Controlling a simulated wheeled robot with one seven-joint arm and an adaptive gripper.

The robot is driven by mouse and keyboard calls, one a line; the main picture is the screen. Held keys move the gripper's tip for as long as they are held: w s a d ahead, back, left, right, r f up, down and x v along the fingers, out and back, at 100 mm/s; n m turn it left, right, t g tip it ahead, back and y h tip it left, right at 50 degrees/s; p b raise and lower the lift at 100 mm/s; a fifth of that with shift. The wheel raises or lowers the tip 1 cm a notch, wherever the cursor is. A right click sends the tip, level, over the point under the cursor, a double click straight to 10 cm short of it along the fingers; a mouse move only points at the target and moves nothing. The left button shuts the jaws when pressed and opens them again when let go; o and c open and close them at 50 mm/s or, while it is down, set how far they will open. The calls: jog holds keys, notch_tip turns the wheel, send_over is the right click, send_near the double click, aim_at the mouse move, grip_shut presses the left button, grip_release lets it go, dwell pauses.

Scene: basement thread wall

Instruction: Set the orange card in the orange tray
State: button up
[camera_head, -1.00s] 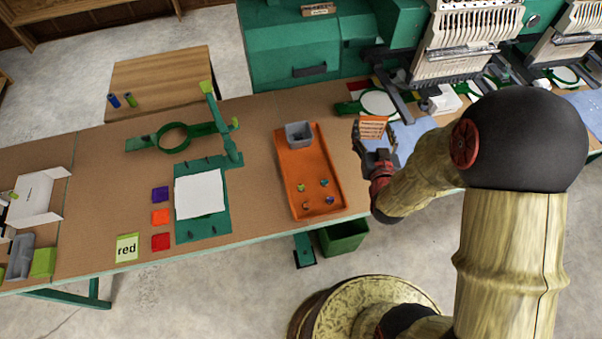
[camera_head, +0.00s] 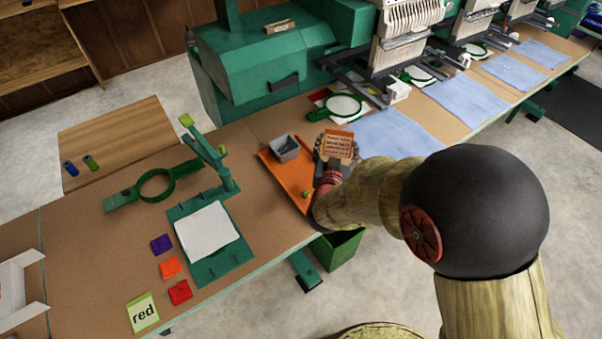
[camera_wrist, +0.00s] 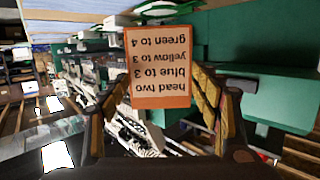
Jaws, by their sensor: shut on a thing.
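The orange card (camera_head: 337,144) is held upright in my gripper (camera_head: 332,165), at the right side of the orange tray in the head view. In the wrist view the card (camera_wrist: 158,66) stands between the two fingers of my gripper (camera_wrist: 158,100), its printed lines upside down: "head two", "blue to 3", "yellow to 3", "green to 4". The orange tray (camera_head: 282,172) lies on the table with a grey bin at its back end. My gripper and forearm hide the tray's right and front parts. Whether the card is above or just beside the tray I cannot tell.
The grey bin (camera_head: 284,148) stands in the tray, with a small green piece (camera_head: 305,194) in front of it. A green clamp frame with a white sheet (camera_head: 207,231) lies to the left. Embroidery machines (camera_head: 400,40) stand behind. Blue cloth (camera_head: 385,135) lies to the right.

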jog(key=shift+w+a+f+b, duration=0.7)
jog(key=shift+a+f+b, duration=0.3)
jog(key=shift+a+f, duration=1)
jog(key=shift+w+a+f+b, duration=0.7)
jog(key=shift+a+f+b, duration=0.3)
jog(key=shift+a+f, duration=1.05)
jog(key=shift+w+a+f+b, duration=0.7)
jog(key=shift+a+f+b, duration=0.3)
jog(key=shift+a+f, duration=1)
jog(key=shift+d+f, duration=0.2)
jog(key=shift+f, duration=0.15)
jog(key=o, duration=0.8)
jog(key=shift+o, duration=0.2)
jog(key=shift+s+r, duration=0.1)
jog(key=shift+r, duration=0.15)
jog(key=p+v, duration=0.3)
jog(key=v, duration=0.9)
